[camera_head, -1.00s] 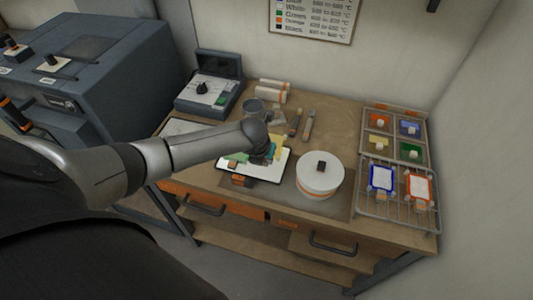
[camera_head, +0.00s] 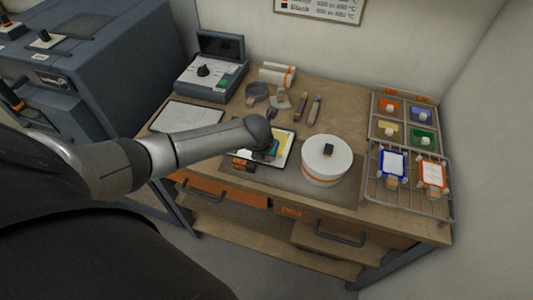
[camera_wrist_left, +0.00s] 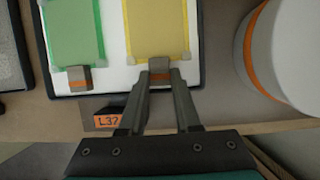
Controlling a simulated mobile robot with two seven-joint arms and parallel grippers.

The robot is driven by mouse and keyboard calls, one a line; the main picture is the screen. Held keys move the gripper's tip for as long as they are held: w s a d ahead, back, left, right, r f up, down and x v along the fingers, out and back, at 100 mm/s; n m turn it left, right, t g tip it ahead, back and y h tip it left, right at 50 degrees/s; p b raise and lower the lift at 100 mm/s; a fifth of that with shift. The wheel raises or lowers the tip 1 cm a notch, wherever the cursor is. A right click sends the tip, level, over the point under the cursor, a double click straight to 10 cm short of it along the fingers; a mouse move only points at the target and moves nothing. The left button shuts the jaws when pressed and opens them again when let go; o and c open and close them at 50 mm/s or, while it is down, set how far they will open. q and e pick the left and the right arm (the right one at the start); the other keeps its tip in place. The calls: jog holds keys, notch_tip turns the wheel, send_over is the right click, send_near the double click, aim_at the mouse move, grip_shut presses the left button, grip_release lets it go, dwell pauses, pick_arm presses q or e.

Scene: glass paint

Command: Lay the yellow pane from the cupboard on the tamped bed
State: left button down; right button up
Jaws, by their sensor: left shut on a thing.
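The yellow pane (camera_wrist_left: 156,28) has a small grip block (camera_wrist_left: 159,68) with an orange band at its near edge. My left gripper (camera_wrist_left: 159,78) is shut on this block. The pane is over the right part of the white bed (camera_wrist_left: 113,50) in a dark-rimmed tray, flat or nearly so; I cannot tell whether it touches everywhere. A green pane (camera_wrist_left: 74,30) with its own block lies beside it on the left, with a white strip between them. In the head view my left arm covers much of the bed; the yellow pane (camera_head: 279,145) shows past it. My right gripper is not in view.
A round white pot (camera_head: 326,161) with a black knob stands just right of the tray. A wire rack (camera_head: 408,205) with blue- and orange-edged panes is farther right. A block labelled L37 (camera_wrist_left: 106,120) is at the tray's front. Tools (camera_head: 314,108) lie behind.

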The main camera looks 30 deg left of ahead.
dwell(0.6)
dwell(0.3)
pick_arm(q)
jog(key=c, duration=0.5)
grip_release()
notch_tip(320, 180, up, 7)
jog(key=p, duration=0.7)
jog(key=shift+r+p, duration=0.1)
jog(key=shift+p, duration=0.2)
